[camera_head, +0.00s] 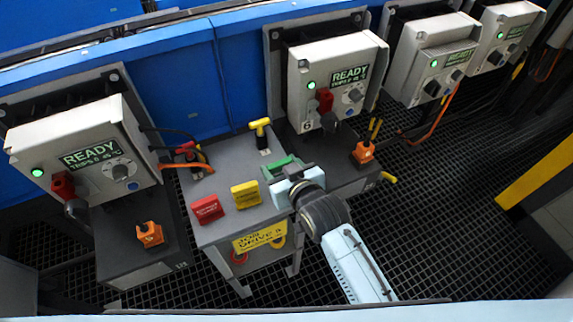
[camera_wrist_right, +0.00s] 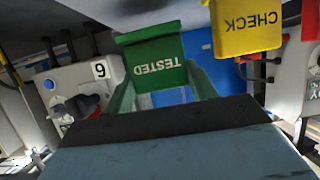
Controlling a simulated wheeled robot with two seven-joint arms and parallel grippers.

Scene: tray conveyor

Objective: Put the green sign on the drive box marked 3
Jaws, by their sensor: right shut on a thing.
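The green sign (camera_head: 281,164), lettered TESTED, is at my right gripper (camera_head: 285,175) over the right part of the grey table. In the right wrist view the green sign (camera_wrist_right: 155,65) stands between the fingers, its lettering upside down. My right gripper is shut on it; whether it touches the table I cannot tell. Several grey drive boxes show READY panels: one at the left (camera_head: 85,150), one in the middle marked 6 (camera_head: 335,80), and others at the upper right (camera_head: 432,58). I can read no 3 on any box. My left gripper is not in view.
A red sign (camera_head: 207,209) and a yellow sign (camera_head: 245,195) stand on the grey table (camera_head: 220,165) left of my gripper. A yellow-handled tool (camera_head: 260,128) stands at its back. Orange blocks (camera_head: 149,233) sit below the boxes. Blue conveyor panels (camera_head: 180,70) run behind.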

